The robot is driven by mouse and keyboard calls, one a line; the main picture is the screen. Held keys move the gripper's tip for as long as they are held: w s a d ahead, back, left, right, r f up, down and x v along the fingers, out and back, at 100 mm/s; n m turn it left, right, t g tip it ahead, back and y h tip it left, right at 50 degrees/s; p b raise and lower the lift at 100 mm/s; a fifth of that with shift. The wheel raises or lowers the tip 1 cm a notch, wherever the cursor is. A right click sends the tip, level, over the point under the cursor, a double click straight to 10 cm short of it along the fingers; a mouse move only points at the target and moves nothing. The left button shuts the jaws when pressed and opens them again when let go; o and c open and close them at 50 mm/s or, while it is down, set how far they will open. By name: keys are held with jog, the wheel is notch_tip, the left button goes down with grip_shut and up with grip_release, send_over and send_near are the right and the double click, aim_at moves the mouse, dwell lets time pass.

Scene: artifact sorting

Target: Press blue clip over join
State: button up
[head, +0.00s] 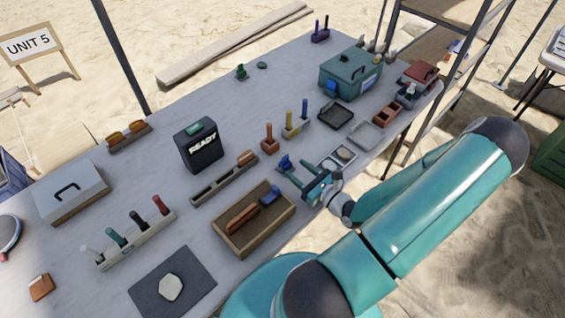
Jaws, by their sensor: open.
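A wooden tray (228,243) sits near the table's front edge. In it lies a long orange-brown piece (242,217), with a blue clip-like piece (270,195) at its upper right end. Whether that blue piece sits over a join or just beside it is too small to tell. A second small blue object (284,162) stands on the table behind the tray, close to my fingertips. My gripper (287,173) is open, just right of and behind the tray, with its fingers pointing left. I cannot tell whether it touches the second blue object.
A grey slotted rack (225,180) holding an orange piece lies behind the tray. A black READY box (199,147) stands farther back. A pale tray (338,158) with a round item is right of my gripper. A peg rack (137,238) and dark mat (192,268) lie left.

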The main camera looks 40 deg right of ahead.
aim_at(287, 160)
jog(key=w, duration=0.8)
jog(key=shift+w+d, duration=0.1)
jog(key=shift+w, duration=0.2)
jog(key=c, duration=1.1)
